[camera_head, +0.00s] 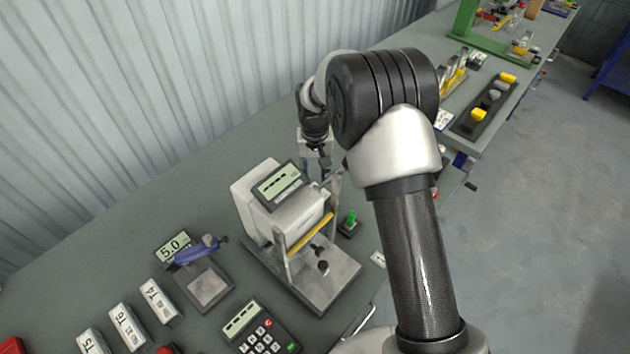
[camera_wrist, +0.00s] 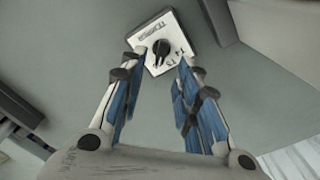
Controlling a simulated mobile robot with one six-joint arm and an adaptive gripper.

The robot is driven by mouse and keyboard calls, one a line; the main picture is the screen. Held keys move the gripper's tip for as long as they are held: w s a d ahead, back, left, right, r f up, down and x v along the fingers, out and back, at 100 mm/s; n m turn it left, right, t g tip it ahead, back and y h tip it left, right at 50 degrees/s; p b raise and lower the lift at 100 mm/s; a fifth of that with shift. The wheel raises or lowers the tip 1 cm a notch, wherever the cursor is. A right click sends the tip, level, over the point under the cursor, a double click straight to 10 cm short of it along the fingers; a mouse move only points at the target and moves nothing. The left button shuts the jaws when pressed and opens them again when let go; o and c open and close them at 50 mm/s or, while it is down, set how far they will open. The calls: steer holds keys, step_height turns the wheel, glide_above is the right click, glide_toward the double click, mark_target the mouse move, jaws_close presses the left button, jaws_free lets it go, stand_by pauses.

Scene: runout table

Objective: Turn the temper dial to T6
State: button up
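The temper dial (camera_wrist: 161,48) is a black knob on a white square plate with printed marks, at the top middle of the wrist view. Its small lettering is too blurred to read surely, so I cannot tell its setting. My gripper (camera_wrist: 165,65) is open, with its blue-padded fingers apart and their tips over the near part of the plate. Nothing is between the fingers. In the head view my gripper (camera_head: 318,165) hangs behind the white machine, partly hidden by it and my arm. The dial is hidden there.
A white press-like machine (camera_head: 290,215) with a display stands just in front of my gripper. A keypad (camera_head: 262,330), a blue-handled device (camera_head: 205,280) and labelled blocks T4 (camera_head: 160,300), T6 (camera_head: 128,327) and T5 (camera_head: 92,342) stand nearer. A tray (camera_head: 485,105) lies at right.

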mark_target(315, 186)
step_height(315, 186, up, 8)
steer(key=shift+f, duration=0.1)
stand_by(0.6)
